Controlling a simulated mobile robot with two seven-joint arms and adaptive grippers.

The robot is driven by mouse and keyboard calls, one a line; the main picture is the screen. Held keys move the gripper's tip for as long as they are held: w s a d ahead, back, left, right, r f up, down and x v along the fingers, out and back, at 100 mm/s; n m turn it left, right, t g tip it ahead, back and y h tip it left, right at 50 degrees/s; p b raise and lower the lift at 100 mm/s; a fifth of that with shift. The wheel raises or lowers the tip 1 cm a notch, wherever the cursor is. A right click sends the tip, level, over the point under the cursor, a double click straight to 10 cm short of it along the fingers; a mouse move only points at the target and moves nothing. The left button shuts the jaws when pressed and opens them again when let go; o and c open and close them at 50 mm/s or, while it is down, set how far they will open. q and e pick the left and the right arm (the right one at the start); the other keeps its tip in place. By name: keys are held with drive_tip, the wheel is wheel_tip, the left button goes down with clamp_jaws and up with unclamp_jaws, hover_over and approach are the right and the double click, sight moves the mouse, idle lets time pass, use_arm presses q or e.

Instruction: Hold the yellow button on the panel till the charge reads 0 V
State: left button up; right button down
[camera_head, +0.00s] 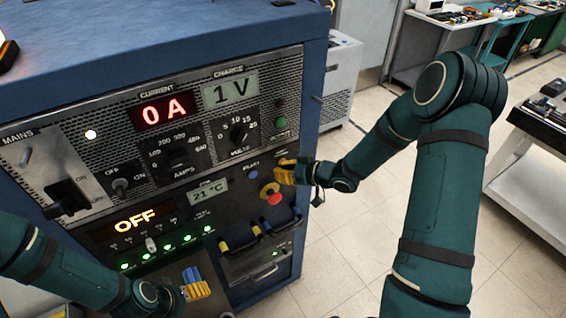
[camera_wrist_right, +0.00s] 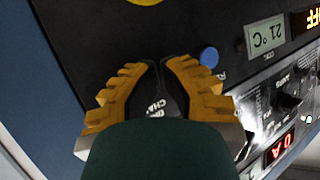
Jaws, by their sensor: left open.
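The front panel (camera_head: 225,207) shows a charge readout (camera_head: 230,89) of 1 V and a red current readout (camera_head: 163,110) of 0 A. My right gripper (camera_head: 281,172) is at the panel's right side, right of a blue button (camera_head: 253,174) and just above a red knob on a yellow base (camera_head: 270,194). In the right wrist view my right gripper's fingertips (camera_wrist_right: 161,65) are close together over the panel, with part of a label between them. The yellow button is not visible. My left gripper (camera_head: 200,289) is open near the panel's lower part.
The blue button also shows in the right wrist view (camera_wrist_right: 209,57). Yellow-and-blue handles or plugs (camera_head: 245,240) stick out below the red knob. An orange OFF display (camera_head: 135,218) is lit at the left. Pale floor (camera_head: 345,240) lies right of the cabinet.

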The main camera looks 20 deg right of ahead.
drive_tip(key=shift+s, duration=0.1)
drive_tip(key=shift+s+d, duration=0.1)
drive_tip(key=shift+s, duration=0.6)
drive_tip(key=shift+s+d, duration=0.2)
drive_tip(key=shift+s, duration=1.05)
drive_tip(key=shift+s+d, duration=0.2)
drive_tip(key=shift+s, duration=1.05)
drive_tip(key=shift+s, duration=0.1)
